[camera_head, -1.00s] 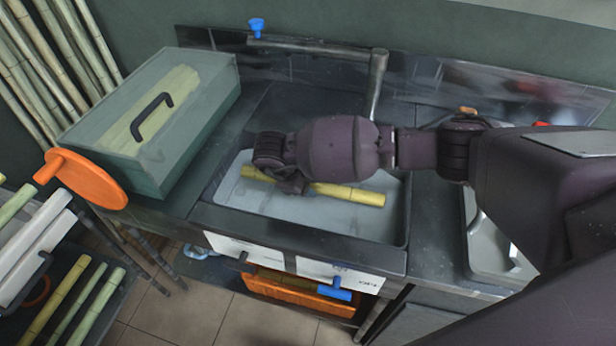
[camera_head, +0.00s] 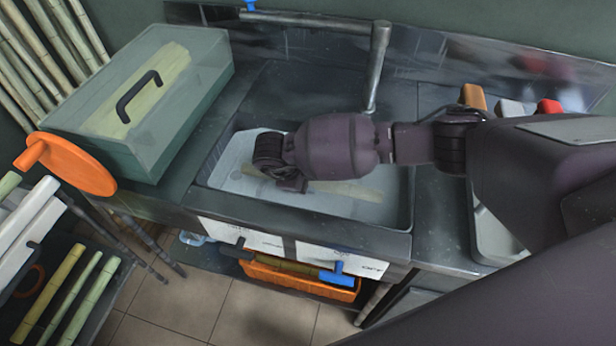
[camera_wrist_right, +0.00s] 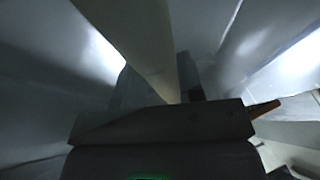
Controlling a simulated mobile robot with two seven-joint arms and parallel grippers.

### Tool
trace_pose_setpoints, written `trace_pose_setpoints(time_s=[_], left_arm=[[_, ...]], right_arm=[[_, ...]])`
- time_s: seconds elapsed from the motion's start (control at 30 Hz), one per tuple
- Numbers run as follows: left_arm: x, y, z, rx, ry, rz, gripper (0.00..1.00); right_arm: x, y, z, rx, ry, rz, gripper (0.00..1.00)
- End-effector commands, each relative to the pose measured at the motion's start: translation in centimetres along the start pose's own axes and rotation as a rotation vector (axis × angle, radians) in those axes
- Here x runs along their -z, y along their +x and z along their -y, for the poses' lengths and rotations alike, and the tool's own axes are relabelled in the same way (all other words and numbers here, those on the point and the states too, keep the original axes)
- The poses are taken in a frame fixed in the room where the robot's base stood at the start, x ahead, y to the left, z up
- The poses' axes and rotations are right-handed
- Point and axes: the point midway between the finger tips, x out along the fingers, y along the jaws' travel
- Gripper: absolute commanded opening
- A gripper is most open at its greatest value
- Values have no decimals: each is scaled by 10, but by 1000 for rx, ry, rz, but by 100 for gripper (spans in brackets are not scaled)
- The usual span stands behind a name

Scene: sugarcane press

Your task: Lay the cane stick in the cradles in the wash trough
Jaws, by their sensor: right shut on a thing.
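The wash trough (camera_head: 410,213) is a sunken basin in the dark counter with greyish liquid in it. The cane stick (camera_head: 350,190) lies lengthwise inside it and looks dull and pale, as if under the liquid's surface. My right gripper (camera_head: 292,186) reaches down into the trough from the right and is shut on the cane stick left of its middle. In the right wrist view the cane stick (camera_wrist_right: 135,40) runs into the jaws (camera_wrist_right: 160,108). I cannot make out the cradles or tell whether the stick touches them. My left gripper is not in view.
A green lidded box (camera_head: 150,100) with an orange wheel (camera_head: 75,165) stands left of the trough. A metal faucet (camera_head: 377,65) rises behind it. An orange bin (camera_head: 300,280) sits below the counter. Several canes lie on a rack (camera_head: 60,290) at lower left.

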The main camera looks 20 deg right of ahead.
Motion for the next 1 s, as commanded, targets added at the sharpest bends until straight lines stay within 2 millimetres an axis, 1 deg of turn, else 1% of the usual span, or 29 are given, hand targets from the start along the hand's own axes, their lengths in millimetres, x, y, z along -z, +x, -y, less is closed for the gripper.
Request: trace_pose_setpoints(time_s=[0.2, 0.23, 0.4, 0.57, 0.6, 0.67, 0.7, 0.8, 1.0], left_arm=[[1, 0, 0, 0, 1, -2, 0], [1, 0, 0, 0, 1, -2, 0], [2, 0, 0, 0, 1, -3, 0], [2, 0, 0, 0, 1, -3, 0], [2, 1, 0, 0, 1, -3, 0], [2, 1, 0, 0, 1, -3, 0], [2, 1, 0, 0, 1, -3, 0], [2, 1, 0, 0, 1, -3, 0], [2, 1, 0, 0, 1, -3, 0]], right_arm=[[0, -1, 1, 1, 1, 1, 0], [0, -1, 1, 1, 1, 1, 40], [0, -1, 1, 1, 0, 1, 65], [0, 0, 0, 1, 0, 1, 65], [0, 0, 0, 0, 0, 0, 66], [0, 0, 0, 0, 0, 0, 76], [0, 0, 0, 0, 0, 0, 82], [0, 0, 0, 0, 0, 0, 95], [0, 0, 0, 0, 0, 0, 95]])
